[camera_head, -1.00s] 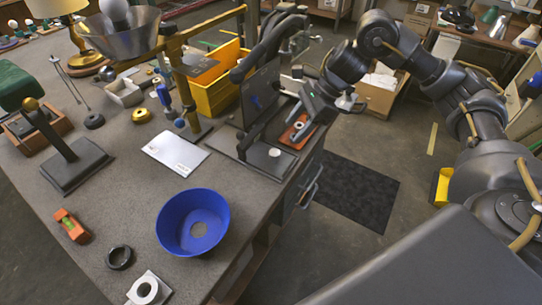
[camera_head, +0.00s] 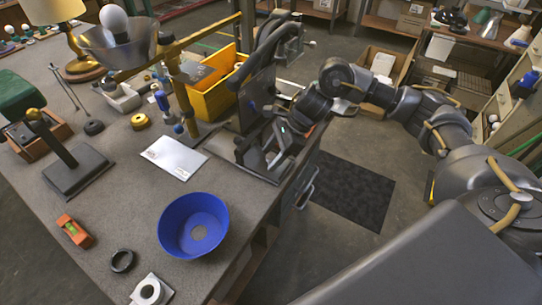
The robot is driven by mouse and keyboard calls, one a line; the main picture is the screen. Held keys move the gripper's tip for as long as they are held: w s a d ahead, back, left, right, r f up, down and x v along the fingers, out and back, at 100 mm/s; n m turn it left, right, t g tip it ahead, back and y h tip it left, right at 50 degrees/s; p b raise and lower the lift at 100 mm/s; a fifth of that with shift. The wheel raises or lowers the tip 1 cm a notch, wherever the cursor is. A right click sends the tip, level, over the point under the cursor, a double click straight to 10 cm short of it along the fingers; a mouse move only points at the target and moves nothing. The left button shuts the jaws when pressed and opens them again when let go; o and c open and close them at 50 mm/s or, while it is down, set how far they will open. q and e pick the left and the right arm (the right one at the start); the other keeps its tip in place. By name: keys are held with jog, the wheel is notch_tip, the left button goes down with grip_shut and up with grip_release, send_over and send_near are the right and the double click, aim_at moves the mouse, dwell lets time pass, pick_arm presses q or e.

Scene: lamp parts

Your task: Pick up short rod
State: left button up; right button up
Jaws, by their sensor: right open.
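My right gripper (camera_head: 268,156) is open at the right edge of the table. It is low over the dark plate there, beside the tall dark stand (camera_head: 257,95). I cannot make out a separate short rod; any rod near the fingers is hidden by my gripper or too small to tell. A black base with a dark upright post (camera_head: 58,142) and a brass knob stands at the left of the table. My left gripper is not in view.
A blue bowl-like shade (camera_head: 176,228), a white sheet (camera_head: 174,157) and an orange level (camera_head: 74,230) lie on the grey table (camera_head: 120,205). A yellow bin (camera_head: 212,99) stands behind. The table's middle front is mostly clear.

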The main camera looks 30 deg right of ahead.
jog(key=shift+a+f, duration=0.2)
jog(key=shift+f, duration=0.2)
jog(key=c, duration=0.9)
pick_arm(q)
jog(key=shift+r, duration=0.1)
pick_arm(e)
jog(key=shift+c, duration=0.7)
